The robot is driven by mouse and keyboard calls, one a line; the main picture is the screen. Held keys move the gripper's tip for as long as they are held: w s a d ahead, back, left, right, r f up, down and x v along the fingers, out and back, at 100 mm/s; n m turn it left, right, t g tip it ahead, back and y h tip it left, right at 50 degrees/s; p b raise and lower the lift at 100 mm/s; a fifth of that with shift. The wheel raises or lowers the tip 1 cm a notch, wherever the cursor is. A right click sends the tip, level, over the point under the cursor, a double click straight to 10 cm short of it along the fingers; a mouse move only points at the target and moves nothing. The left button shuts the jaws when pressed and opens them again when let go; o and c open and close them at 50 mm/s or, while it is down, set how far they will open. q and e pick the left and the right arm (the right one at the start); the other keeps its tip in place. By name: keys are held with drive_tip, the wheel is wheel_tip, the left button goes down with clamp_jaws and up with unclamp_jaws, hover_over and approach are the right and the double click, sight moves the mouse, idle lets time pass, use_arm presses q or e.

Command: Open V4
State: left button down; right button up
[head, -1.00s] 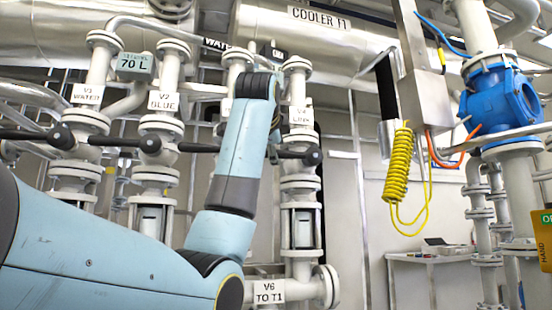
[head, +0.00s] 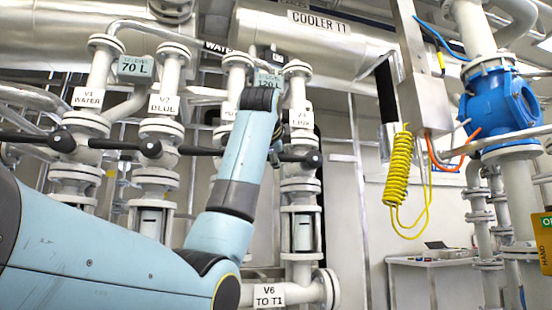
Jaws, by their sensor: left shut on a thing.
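The V4 label (head: 301,119) hangs on the pipe right of my left forearm, in the head view. Below it is the V4 valve, with a dark lever ending in a round black knob (head: 313,158). The lever lies about level, and its left part runs behind my arm. My left gripper (head: 274,157) is mostly hidden behind my wrist, at the left part of this lever. It is shut on the lever; the fingers and exact contact are not clear. My right gripper is not in view.
The V1 (head: 87,98) and V2 (head: 163,105) valves stand at the left with level dark levers. The V6 label (head: 269,295) is below. A coiled yellow hose (head: 399,170) hangs to the right, near a blue valve body (head: 501,103). A small bench (head: 430,260) stands behind.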

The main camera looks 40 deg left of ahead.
use_arm(q)
drive_tip(key=shift+f, duration=0.25)
drive_tip(key=shift+w+f+n+t, duration=0.1)
drive_tip(key=shift+f+n+t, duration=0.2)
drive_tip(key=shift+f+n, duration=0.3)
use_arm(e)
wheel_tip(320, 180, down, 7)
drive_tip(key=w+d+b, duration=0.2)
drive_tip(key=b, duration=0.8)
use_arm(q)
drive_tip(key=w+d+f+n+t+y+b, duration=0.2)
drive_tip(key=f+n, duration=0.7)
drive_tip(key=n, duration=0.9)
drive_tip(key=shift+w+d+t+y+b, duration=0.4)
drive_tip(key=shift+w+d+y+b, duration=0.75)
drive_tip(key=shift+w+d+y, duration=1.45)
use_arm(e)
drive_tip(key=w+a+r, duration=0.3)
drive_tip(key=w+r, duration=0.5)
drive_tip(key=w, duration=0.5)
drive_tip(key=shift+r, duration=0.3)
use_arm(q)
drive_tip(key=shift+w+a+r+h, duration=0.1)
drive_tip(key=shift+w+a+h, duration=0.1)
drive_tip(key=shift+w+h, duration=0.1)
